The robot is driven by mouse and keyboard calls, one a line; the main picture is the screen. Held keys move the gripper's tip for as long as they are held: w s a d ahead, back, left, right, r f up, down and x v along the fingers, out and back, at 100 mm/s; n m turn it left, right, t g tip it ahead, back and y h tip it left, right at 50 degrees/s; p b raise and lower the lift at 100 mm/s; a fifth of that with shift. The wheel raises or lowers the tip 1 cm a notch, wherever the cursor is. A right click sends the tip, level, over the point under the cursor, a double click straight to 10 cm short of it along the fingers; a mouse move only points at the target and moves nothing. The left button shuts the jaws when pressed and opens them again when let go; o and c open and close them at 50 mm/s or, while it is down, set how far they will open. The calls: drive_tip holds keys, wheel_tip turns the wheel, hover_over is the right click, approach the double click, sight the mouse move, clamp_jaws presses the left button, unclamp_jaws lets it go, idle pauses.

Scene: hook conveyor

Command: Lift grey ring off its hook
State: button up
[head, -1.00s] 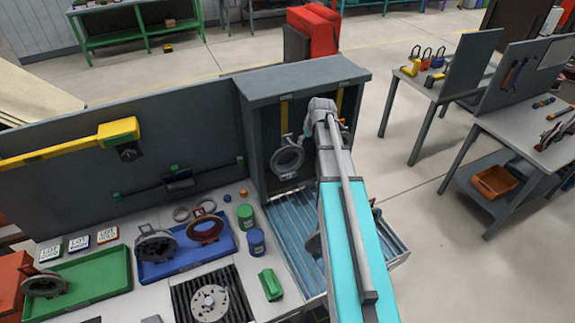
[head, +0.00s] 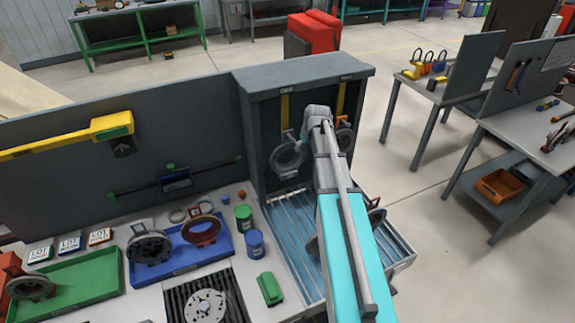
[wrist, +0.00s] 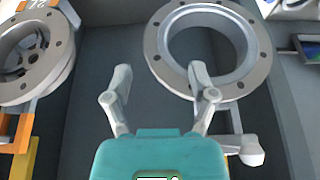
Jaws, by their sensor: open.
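The grey ring (head: 273,159) hangs upright in the dark hanging bay, below a yellow strip, left of my arm in the head view. In the wrist view the grey ring (wrist: 256,68) is at upper right, with bolt holes around its flange and a pale hook part below it. My gripper (wrist: 160,71) is open and empty. Its right finger overlaps the ring's lower left rim in the picture; I cannot tell whether they touch.
A second, thicker grey ring (wrist: 62,72) with an orange hook hangs at left in the wrist view. A blue slatted tray (head: 290,222) lies below the bay. A blue tray (head: 190,262) and a green tray (head: 85,285) stand on the bench at left.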

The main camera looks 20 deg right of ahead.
sight(302, 153)
drive_tip(key=shift+f, duration=0.15)
idle(0.3)
drive_tip(key=shift+b+x, duration=2.35)
drive_tip(key=shift+x, duration=0.15)
drive_tip(key=shift+w+d, duration=0.1)
drive_tip(key=shift+w, duration=0.05)
drive_tip(key=shift+c, duration=0.2)
clamp_jaws()
